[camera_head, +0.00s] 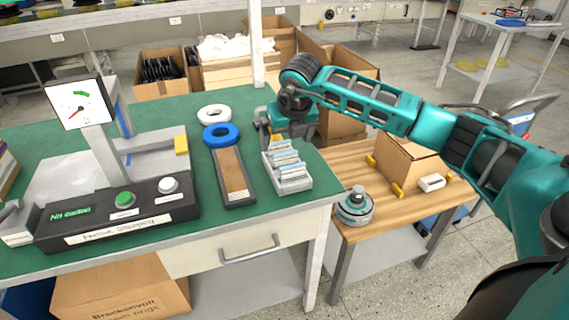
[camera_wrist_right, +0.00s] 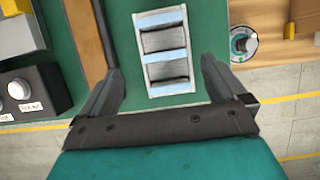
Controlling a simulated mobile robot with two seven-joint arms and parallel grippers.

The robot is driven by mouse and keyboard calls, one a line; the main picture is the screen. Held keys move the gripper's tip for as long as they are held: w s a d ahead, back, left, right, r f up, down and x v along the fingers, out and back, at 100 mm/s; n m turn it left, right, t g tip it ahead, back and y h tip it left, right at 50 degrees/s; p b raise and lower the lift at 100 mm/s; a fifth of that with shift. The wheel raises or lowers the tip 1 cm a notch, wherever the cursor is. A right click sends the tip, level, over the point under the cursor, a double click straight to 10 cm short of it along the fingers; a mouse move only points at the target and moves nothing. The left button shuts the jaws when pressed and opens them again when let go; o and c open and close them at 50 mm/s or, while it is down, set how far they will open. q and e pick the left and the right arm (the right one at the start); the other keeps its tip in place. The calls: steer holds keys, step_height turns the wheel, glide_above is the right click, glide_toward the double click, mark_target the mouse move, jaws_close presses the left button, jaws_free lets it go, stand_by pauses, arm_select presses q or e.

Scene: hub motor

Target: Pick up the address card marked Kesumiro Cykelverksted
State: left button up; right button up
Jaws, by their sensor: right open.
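A white card rack (camera_head: 290,182) stands on the right part of the green bench and holds several upright cards (camera_head: 285,158). The rack also shows in the right wrist view (camera_wrist_right: 151,52), seen from above with pale blue card edges. No writing on the cards is legible, so I cannot tell which one is marked Kesumiro Cykelverksted. My right gripper (camera_wrist_right: 161,66) is open and empty, its fingers on either side of the rack's near end in the wrist view. In the head view my right gripper (camera_head: 270,127) is just behind the rack. My left gripper is not in view.
A wooden-topped tray (camera_head: 234,176) lies left of the rack, with a blue ring (camera_head: 221,135) and white ring (camera_head: 214,114) behind. A test stand (camera_head: 118,212) with dial fills the left.

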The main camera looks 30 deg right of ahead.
mark_target(286, 154)
steer(key=shift+x, duration=0.95)
steer(key=shift+s+d+x, duration=0.1)
steer(key=shift+s+x, duration=0.05)
steer(key=shift+x, duration=1.25)
steer(key=shift+s+d+x, duration=0.15)
steer(key=shift+s+x, duration=0.05)
steer(key=shift+x, duration=1.15)
steer(key=shift+c, duration=0.2)
steer(key=c, duration=1.1)
